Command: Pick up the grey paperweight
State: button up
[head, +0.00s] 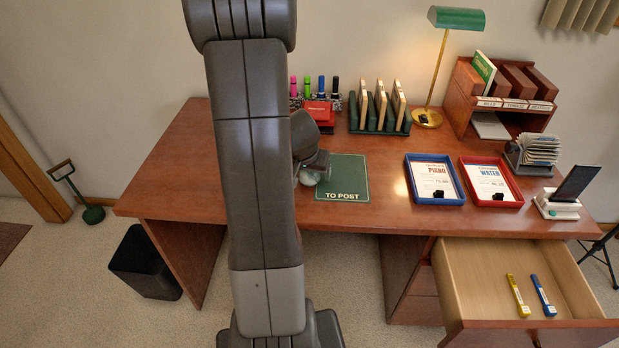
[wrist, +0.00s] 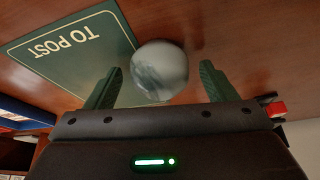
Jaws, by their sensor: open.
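The grey paperweight (wrist: 159,72) is a round, glassy ball. In the wrist view it sits on the wooden desk at the edge of the green TO POST mat, between and slightly beyond the two fingertips of my gripper (wrist: 161,84). The fingers are open, one on each side, with a visible gap to the ball. In the head view the paperweight (head: 307,178) shows only in part, beside my gripper (head: 318,166), which hides some of it. The green mat (head: 345,185) lies just right of it.
A blue tray (head: 434,199) and a red tray (head: 491,201) with papers lie to the right. A green rack (head: 355,122) and a red stapler-like item (head: 318,111) stand behind. My arm hides the desk's left-middle part.

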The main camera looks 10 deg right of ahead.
jog(key=shift+f, duration=0.15)
jog(key=shift+w, duration=0.1)
jog(key=c, duration=1.2)
